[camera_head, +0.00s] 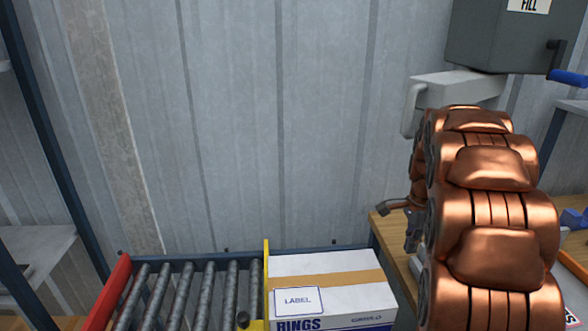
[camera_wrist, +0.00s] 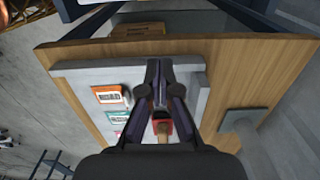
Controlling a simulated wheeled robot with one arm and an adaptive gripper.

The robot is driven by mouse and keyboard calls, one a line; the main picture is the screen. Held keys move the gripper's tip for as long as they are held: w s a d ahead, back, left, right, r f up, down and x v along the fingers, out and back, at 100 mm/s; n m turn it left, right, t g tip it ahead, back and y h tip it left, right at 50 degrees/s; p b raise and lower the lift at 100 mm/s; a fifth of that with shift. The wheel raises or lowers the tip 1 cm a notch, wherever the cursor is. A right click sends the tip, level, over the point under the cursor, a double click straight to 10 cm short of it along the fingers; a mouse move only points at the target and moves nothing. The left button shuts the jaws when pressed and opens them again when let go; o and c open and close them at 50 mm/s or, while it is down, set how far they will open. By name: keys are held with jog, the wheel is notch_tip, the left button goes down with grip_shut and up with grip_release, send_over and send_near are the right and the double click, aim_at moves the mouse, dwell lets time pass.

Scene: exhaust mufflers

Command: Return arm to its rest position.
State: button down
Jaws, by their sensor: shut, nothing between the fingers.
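My gripper (camera_wrist: 157,84) shows in the wrist view with its two dark fingers together and nothing between them. It points over a wooden table (camera_wrist: 268,72). In the head view my copper-coloured arm stands bent at the right and covers much of what is behind it. Small dark parts that look like my gripper's fingers stick out at its left side, above the wooden table's edge (camera_head: 392,232). The rest of the gripper is hidden there.
A grey panel (camera_wrist: 82,78) with orange and white labelled items (camera_wrist: 108,95) lies on the table. A roller conveyor (camera_head: 186,290) carries a white box marked RINGS (camera_head: 345,292). A grey machine (camera_head: 505,40) with a blue-handled lever (camera_head: 568,77) hangs upper right.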

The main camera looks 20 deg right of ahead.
jog(key=s+a+r+n, duration=0.2)
jog(key=s+a+n, duration=0.3)
jog(key=a, duration=0.4)
jog(key=s+a+r+n, duration=0.2)
jog(key=s+a+n, duration=0.25)
jog(key=a, duration=0.35)
jog(key=s+a+f+n+g, duration=0.1)
jog(key=s+a+n, duration=0.4)
jog(key=s, duration=0.3)
jog(key=s+a+f+n+p, duration=0.1)
jog(key=s+a+n, duration=0.4)
jog(key=s, duration=0.4)
jog(key=shift+a+f+n+g, duration=0.2)
jog(key=shift+a+n+g, duration=0.1)
jog(key=shift+n+g, duration=0.15)
